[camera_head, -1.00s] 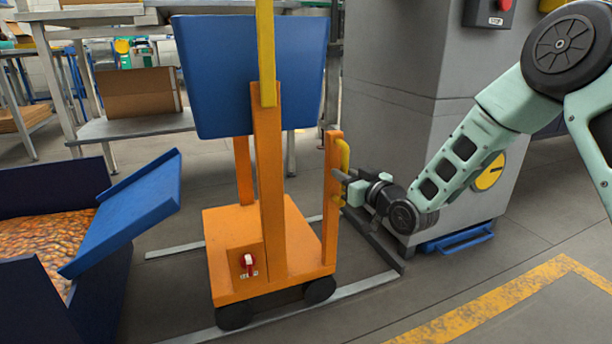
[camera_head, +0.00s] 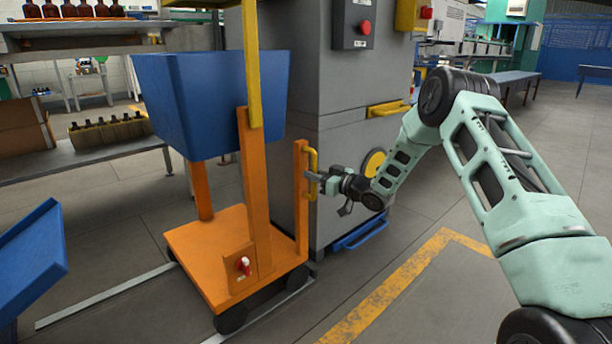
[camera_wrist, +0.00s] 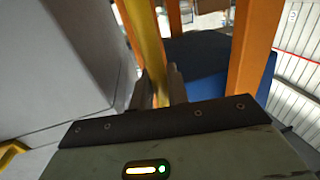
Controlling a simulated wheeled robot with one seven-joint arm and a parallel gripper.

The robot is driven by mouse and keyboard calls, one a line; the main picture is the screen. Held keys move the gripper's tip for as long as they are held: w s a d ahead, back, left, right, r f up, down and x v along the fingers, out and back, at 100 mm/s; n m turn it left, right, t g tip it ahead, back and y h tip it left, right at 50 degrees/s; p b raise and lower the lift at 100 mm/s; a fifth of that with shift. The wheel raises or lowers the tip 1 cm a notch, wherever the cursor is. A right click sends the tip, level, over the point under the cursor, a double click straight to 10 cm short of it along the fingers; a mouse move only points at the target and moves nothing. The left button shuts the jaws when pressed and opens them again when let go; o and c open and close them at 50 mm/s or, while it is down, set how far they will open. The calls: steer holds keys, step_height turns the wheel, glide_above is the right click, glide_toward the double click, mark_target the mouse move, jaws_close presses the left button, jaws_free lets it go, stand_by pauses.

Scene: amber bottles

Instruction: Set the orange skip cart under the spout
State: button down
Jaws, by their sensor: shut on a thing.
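The orange skip cart (camera_head: 258,205) stands upright on its dark wheels on the floor. It carries a tapered blue skip (camera_head: 190,105) and has a yellow upright bar (camera_head: 250,65) in front of the skip. A yellow handle (camera_head: 313,160) is on the orange post at its right side. My gripper (camera_head: 316,179) is shut on that handle from the right. In the wrist view my gripper (camera_wrist: 161,85) has its two fingers on either side of the yellow handle (camera_wrist: 146,35). I cannot pick out a spout in either view.
A grey cabinet (camera_head: 350,130) stands close behind the cart, with a blue step (camera_head: 358,236) at its foot. A blue chute (camera_head: 35,255) is at the left edge. Pale floor rails (camera_head: 105,297) run by the cart. Floor beyond the yellow line (camera_head: 400,285) is open.

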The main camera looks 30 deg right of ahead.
steer(key=shift+w+d+r, duration=0.15)
steer(key=shift+w+d, duration=0.05)
steer(key=c, duration=1.5)
jaws_free()
steer(key=shift+o, duration=0.2)
steer(key=p+v, duration=0.6)
steer(key=v, duration=1.1)
steer(key=shift+s, duration=0.2)
